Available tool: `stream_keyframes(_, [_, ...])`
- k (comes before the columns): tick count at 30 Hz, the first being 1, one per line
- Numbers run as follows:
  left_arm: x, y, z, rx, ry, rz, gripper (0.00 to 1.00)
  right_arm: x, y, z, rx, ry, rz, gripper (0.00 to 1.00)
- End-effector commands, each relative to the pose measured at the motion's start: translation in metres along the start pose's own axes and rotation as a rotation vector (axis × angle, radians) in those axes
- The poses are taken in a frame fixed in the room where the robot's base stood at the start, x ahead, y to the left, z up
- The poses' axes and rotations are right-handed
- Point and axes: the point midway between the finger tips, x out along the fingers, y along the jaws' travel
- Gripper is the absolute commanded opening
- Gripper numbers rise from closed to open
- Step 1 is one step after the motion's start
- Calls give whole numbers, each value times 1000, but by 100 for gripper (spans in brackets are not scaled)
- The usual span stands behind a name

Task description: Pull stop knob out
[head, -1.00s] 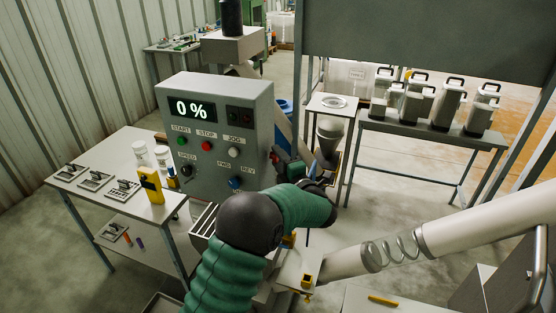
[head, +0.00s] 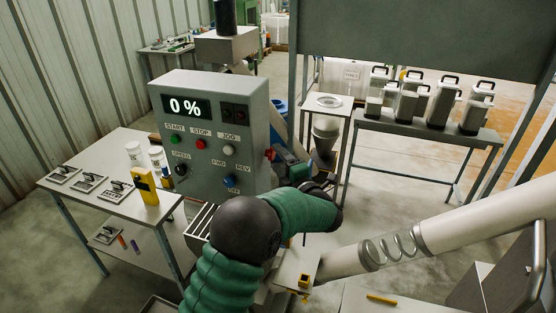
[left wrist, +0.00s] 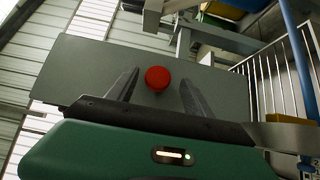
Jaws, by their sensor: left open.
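The grey control box (head: 215,140) shows "0 %" on its display. A red knob (head: 270,155) sticks out of the box's right side. In the left wrist view the round red knob (left wrist: 157,79) lies between my two spread fingers, in front of the grey panel. My left gripper (left wrist: 157,88) is open around it; I cannot tell whether either finger touches. In the head view my left gripper (head: 279,160) is beside the box's right side, with its fingers mostly hidden. My right gripper is not in view.
A table (head: 115,205) at left holds metal plates, white tubs and a yellow device (head: 145,186). A bench (head: 425,131) at right holds several handled containers. A pale tube (head: 450,232) with a coil crosses the lower right.

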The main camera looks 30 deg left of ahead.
Motion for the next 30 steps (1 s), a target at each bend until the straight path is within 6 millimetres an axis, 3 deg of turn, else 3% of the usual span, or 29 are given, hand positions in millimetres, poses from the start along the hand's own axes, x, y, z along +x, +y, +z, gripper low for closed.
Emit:
stream_keyframes(9, [-93,-4,4,1,-7,1,60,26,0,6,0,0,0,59])
stream_keyframes(15, [-137,-4,5,3,-6,0,60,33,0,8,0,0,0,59])
stream_keyframes(20, [-151,-3,4,3,-3,-1,60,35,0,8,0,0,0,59])
stream_keyframes(30, [-152,-2,4,3,-3,0,60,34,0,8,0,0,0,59])
